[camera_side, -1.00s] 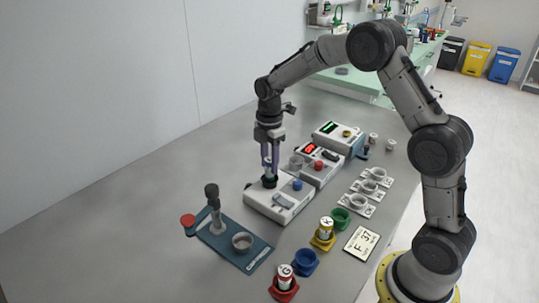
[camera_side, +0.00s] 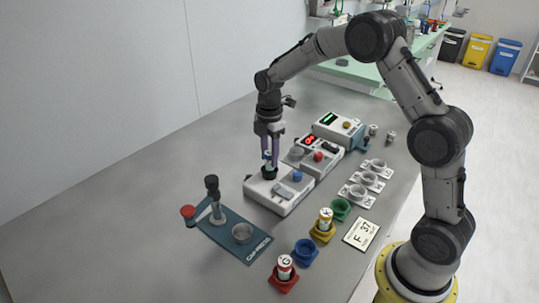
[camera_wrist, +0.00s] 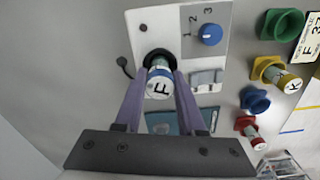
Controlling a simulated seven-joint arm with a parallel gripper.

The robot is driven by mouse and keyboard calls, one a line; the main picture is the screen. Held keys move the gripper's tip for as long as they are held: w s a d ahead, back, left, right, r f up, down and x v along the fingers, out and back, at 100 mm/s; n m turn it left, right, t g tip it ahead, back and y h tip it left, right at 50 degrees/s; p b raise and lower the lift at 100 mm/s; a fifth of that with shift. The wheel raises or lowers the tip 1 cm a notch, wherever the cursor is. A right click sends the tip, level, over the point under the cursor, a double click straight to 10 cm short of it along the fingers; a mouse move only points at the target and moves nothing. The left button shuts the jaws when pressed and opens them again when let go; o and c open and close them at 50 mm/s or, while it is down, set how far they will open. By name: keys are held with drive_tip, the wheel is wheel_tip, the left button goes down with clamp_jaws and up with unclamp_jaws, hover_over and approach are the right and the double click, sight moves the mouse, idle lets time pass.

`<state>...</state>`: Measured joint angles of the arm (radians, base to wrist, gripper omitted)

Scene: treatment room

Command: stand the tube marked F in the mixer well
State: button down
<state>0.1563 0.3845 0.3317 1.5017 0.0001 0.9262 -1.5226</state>
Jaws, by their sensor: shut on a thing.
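The tube marked F (camera_wrist: 159,84), with a white cap and a blue band, is between the purple fingers of my gripper (camera_wrist: 161,76). In the side view my gripper (camera_side: 269,158) points straight down and is shut on the tube. The mixer (camera_side: 278,195) is a white box with a blue knob and a grey switch. Its black well (camera_wrist: 158,56) surrounds the tube's lower end in the wrist view. The well also shows right under my fingertips in the side view (camera_side: 270,173). The tube's bottom is hidden, so I cannot tell whether it is fully seated.
A box with a red display (camera_side: 318,160) stands just behind the mixer. A teal board with a stand (camera_side: 228,237) lies in front left. A yellow holder with tube K (camera_side: 325,221), a blue holder (camera_side: 305,252) and a red holder with tube G (camera_side: 284,270) line the right.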

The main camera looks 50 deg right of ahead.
sight(269, 153)
drive_tip(key=shift+f, duration=0.6)
idle(0.6)
drive_tip(key=c, duration=0.8)
unclamp_jaws()
drive_tip(key=shift+r, duration=0.1)
drive_tip(key=shift+r, duration=5.4)
